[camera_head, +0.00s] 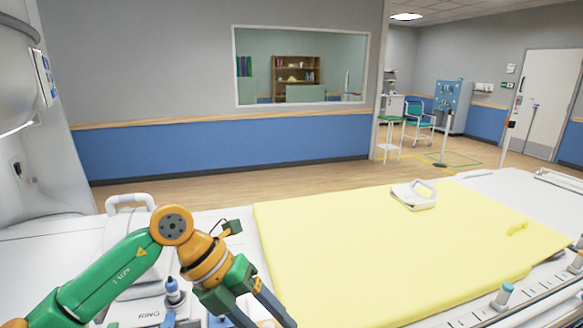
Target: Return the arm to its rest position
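My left arm (112,270), green with orange joints, comes in from the lower left and bends down over the white bed end. My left gripper (266,312) points down and to the right at the bottom edge of the view, beside the near left corner of the yellow mat (400,245). Its two dark fingers look spread apart, with no held object visible between them. The lower part is cut off by the frame. My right arm and gripper are not in view.
A blue-capped bottle (173,291) stands close under my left arm. White scanner housing (30,150) rises at the left.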

